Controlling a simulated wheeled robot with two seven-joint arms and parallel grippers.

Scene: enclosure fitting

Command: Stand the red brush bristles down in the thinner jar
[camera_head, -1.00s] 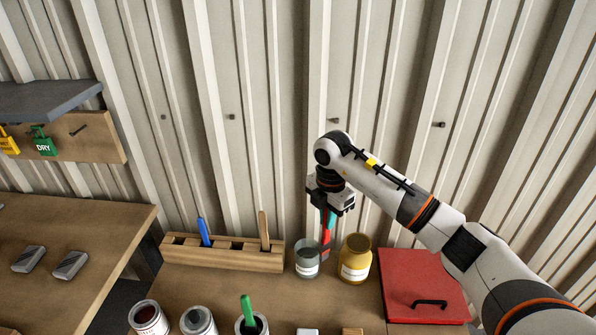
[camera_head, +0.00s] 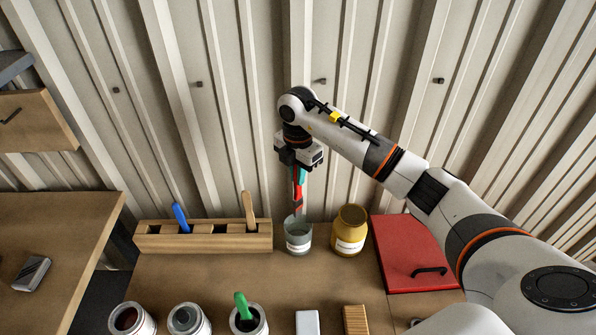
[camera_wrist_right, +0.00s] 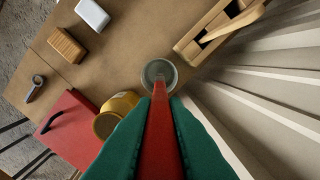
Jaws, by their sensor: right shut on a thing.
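The red brush (camera_head: 298,196) is held in my right gripper (camera_head: 298,176), which is shut on it. It points downward, with its lower end at or just above the mouth of the grey glass thinner jar (camera_head: 298,243). In the right wrist view the red brush (camera_wrist_right: 161,130) runs between the green fingers (camera_wrist_right: 160,140) toward the jar (camera_wrist_right: 158,72), and its tip overlaps the jar's opening. I cannot tell whether the tip is inside the rim. The bristles are hard to make out. My left gripper is not in view.
A yellow jar (camera_head: 350,230) stands close to the right of the thinner jar. A wooden rack (camera_head: 150,241) with a blue and a wooden-handled brush stands at left. A red lidded box (camera_head: 405,255) is at right. Open cans, one holding a green brush (camera_head: 241,305), stand in front.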

